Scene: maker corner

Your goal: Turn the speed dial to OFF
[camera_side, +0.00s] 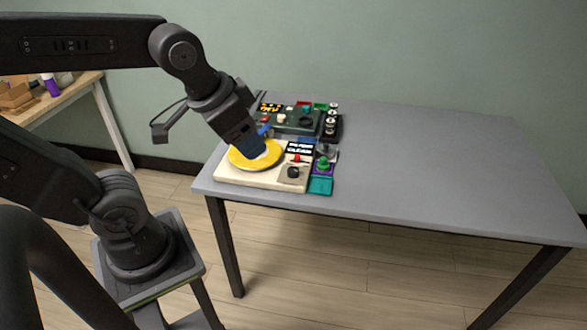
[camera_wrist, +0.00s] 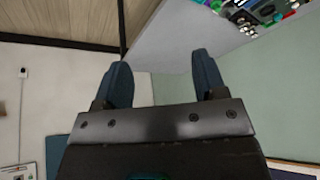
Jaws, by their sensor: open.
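A cream box with a yellow disc (camera_side: 240,158) stands at the table's left end. A black dial (camera_side: 293,172) sits on a small plate at the box's right end; I cannot read which mark it points to. My gripper (camera_side: 258,147) appears over the disc in the side view, left of the dial and apart from it. The wrist view shows my gripper (camera_wrist: 160,62) with its two blue fingers spread and nothing between them. The dial cannot be made out in the wrist view.
A dark green box (camera_side: 292,122) with knobs stands behind. Several small jars (camera_side: 332,122) stand beside it. A green-topped button (camera_side: 323,163) and a teal block (camera_side: 320,186) lie right of the cream box. The table's (camera_side: 430,165) middle and right are clear.

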